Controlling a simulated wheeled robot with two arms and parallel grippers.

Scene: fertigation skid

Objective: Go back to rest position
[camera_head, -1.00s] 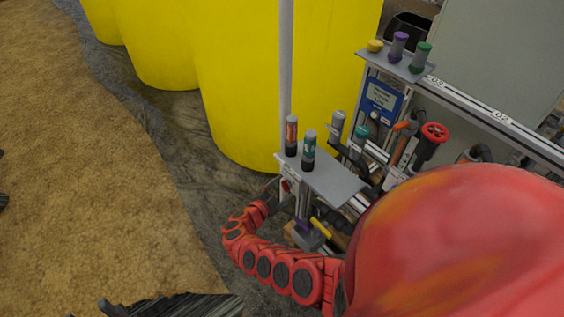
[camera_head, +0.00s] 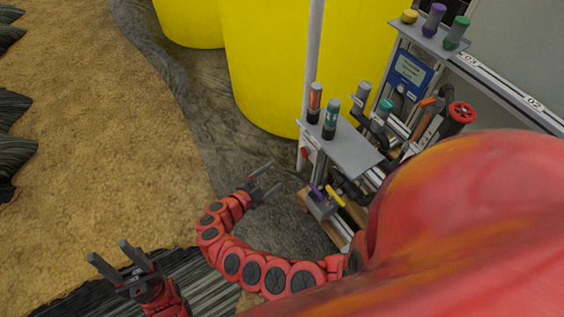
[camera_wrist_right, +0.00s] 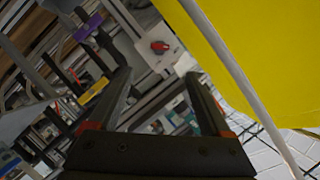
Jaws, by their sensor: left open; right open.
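My left gripper (camera_head: 120,255) is open and empty at the lower left of the head view, above the sandy ground and a dark ribbed strip. My right gripper (camera_head: 266,183) is open and empty, left of the skid's small grey shelf (camera_head: 350,150) and apart from it. In the right wrist view my right gripper (camera_wrist_right: 160,85) shows two dark parallel fingers with nothing between them. Beyond them is a pale plate with a red knob (camera_wrist_right: 159,47). My red right arm curves between the skid and the ground.
The grey shelf carries an orange-labelled bottle (camera_head: 315,102) and a teal-labelled bottle (camera_head: 331,118). A red handwheel (camera_head: 461,112), a yellow lever (camera_head: 335,196) and a grey post (camera_head: 313,50) stand close by. Yellow tanks (camera_head: 270,70) stand behind. The sandy ground (camera_head: 110,150) at left is open.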

